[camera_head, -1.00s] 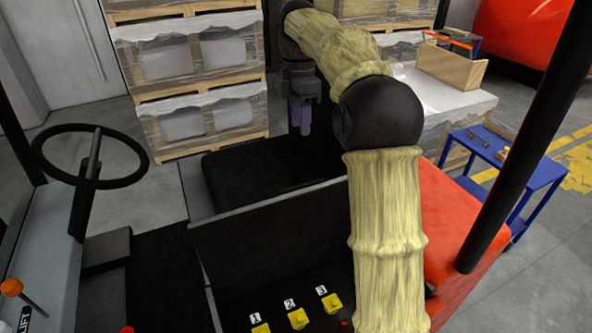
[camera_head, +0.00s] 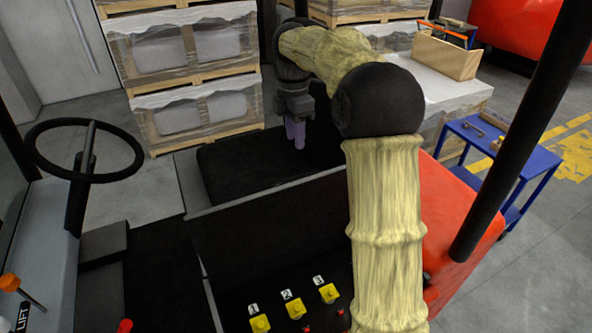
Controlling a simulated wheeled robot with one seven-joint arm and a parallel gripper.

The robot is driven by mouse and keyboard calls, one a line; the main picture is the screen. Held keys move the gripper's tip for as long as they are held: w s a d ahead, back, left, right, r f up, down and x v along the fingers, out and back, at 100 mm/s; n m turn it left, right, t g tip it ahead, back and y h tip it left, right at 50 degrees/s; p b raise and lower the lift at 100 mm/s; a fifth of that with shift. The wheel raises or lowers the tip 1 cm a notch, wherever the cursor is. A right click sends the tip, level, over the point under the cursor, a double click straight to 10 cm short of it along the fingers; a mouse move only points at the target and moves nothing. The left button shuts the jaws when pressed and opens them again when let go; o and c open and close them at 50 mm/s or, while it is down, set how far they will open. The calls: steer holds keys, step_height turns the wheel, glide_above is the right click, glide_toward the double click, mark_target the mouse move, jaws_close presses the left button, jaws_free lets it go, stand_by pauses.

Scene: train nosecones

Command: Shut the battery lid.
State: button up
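A broad black panel (camera_head: 270,235), which looks like the raised battery lid, stands tilted behind several yellow plugs or knobs (camera_head: 295,309) labelled 1, 2 and 3. Its right part is hidden behind my arm. Behind the panel is a flat black seat-like surface (camera_head: 235,165). My gripper (camera_head: 294,146) points down over the far right of that surface, beyond the panel and apart from it. Its two purple fingers hang close together with nothing seen between them. Whether they are fully shut is too small to tell.
A steering wheel (camera_head: 84,153) is at the left, and a black post (camera_head: 520,135) slants at the right beside the red bodywork (camera_head: 452,200). Wrapped pallets (camera_head: 195,105) stand close behind. A blue trolley (camera_head: 510,160) stands at the right.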

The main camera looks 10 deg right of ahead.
mark_target(296, 177)
steer(key=f, duration=0.3)
steer(key=f+p, duration=0.1)
steer(key=f, duration=0.3)
steer(key=f+p, duration=0.1)
steer(key=f, duration=0.3)
steer(key=shift+s+f, duration=0.15)
steer(key=shift+s, duration=0.2)
jaws_close()
